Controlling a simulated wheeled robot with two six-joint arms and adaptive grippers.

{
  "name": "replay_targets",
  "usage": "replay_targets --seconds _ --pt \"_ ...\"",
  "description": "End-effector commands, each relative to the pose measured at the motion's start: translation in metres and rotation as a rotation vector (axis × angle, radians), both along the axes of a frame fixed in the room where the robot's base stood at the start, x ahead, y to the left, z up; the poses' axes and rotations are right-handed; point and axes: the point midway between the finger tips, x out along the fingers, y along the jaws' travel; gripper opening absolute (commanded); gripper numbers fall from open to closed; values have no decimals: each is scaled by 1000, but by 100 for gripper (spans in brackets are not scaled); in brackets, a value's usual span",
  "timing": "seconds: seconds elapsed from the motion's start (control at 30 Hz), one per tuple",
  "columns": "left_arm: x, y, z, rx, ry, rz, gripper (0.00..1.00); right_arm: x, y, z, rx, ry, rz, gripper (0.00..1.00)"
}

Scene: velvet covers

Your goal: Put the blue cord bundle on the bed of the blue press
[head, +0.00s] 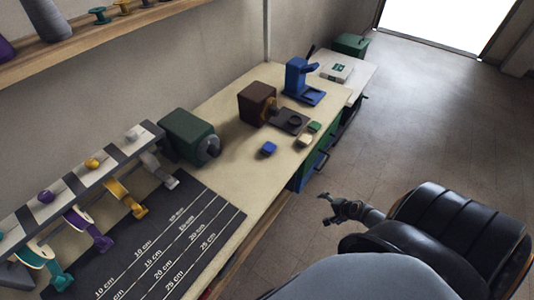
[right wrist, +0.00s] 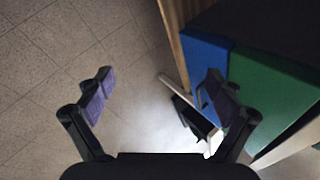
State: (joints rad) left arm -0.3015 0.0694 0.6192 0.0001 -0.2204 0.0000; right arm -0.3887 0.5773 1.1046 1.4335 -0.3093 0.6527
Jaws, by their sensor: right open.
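The small blue cord bundle (head: 269,148) lies on the pale workbench, near its front edge. The blue press (head: 296,75) stands farther back on the bench, and its flat blue bed (head: 305,96) shows bare at its foot. My right gripper (head: 327,208) is open and empty, out over the floor to the right of the bench, apart from the bundle and the press. My left gripper is not in view.
A green bundle (head: 315,126) and a cream bundle (head: 305,139) lie near a dark plate (head: 288,121). A brown box machine (head: 256,102) and a green motor-like machine (head: 188,136) stand along the wall. A dark ruled mat (head: 165,245) covers the near bench.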

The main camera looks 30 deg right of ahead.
Motion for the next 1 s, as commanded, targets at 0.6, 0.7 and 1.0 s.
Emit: replay_targets --seconds 0.6,0.7,1.0 --pt "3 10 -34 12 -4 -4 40 165 45 227 1256 -202 -661 92" --pt "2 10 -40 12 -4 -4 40 167 46 223 1257 -201 -661 92" --pt "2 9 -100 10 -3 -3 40 199 60 202 1252 -202 -655 92"
